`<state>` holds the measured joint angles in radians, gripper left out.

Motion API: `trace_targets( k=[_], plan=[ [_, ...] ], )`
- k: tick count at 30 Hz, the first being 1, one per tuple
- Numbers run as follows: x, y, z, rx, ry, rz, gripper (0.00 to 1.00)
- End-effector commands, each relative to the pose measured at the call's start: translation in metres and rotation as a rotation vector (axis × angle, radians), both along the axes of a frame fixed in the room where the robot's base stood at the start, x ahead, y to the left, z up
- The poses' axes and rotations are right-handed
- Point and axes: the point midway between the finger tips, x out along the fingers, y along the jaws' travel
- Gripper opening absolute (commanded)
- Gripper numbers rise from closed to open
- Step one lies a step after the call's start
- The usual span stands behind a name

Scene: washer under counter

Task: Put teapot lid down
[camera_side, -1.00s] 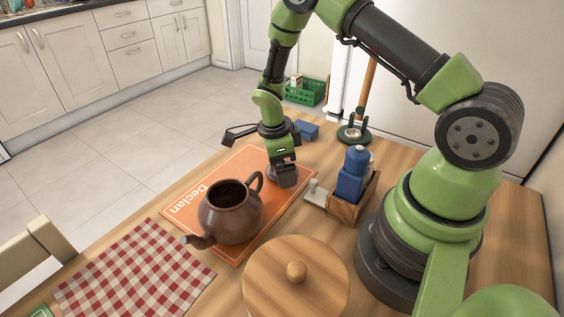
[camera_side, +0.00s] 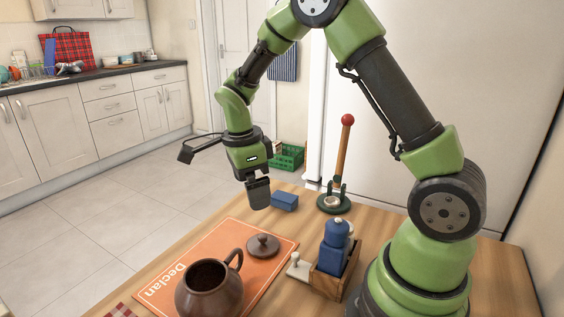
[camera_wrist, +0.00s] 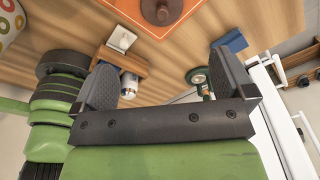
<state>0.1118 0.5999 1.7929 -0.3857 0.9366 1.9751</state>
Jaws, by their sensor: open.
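The brown teapot lid (camera_side: 263,245) lies knob up on the orange placemat (camera_side: 205,249), behind the teapot. The brown teapot (camera_side: 209,289) stands open-topped on the mat, its lower part cut off by the frame edge. My gripper (camera_side: 258,200) hangs in the air above and beyond the lid, clear of it. In the wrist view my gripper (camera_wrist: 168,88) has its two dark fingers spread wide with nothing between them. The lid (camera_wrist: 161,10) shows at the top edge of that view.
A wooden caddy (camera_side: 334,274) with blue bottles stands right of the mat, beside a small white-knobbed item (camera_side: 298,266). A blue block (camera_side: 284,201) and a green-based stand with a red-topped rod (camera_side: 341,163) are behind. A green crate (camera_side: 288,156) is on the floor.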

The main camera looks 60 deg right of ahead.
Motion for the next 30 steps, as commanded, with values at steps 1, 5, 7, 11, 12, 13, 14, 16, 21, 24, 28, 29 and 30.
trace_targets(
  k=[1,5,7,11,12,13,14,16,21,24,28,29,30],
  plan=[
    [-0.003,0.004,0.017,0.011,-0.032,0.078,1.00],
    [-0.021,0.019,0.063,0.034,-0.124,0.369,1.00],
    [-0.035,0.027,0.085,0.035,-0.177,0.542,1.00],
    [-0.065,0.042,0.119,0.007,-0.279,0.865,1.00],
    [-0.075,0.046,0.127,-0.010,-0.310,0.965,1.00],
    [-0.083,0.050,0.133,-0.024,-0.334,1.039,1.00],
    [-0.091,0.053,0.138,-0.043,-0.357,1.115,1.00],
    [-0.109,0.059,0.148,-0.092,-0.408,1.283,1.00],
    [-0.145,0.072,0.158,-0.230,-0.502,1.622,1.00],
    [-0.158,0.076,0.159,-0.297,-0.532,1.749,1.00],
    [-0.165,0.078,0.159,-0.344,-0.547,1.832,1.00],
    [-0.166,0.079,0.159,-0.348,-0.549,1.839,1.00],
    [-0.166,0.079,0.159,-0.350,-0.548,1.845,1.00]
  ],
)
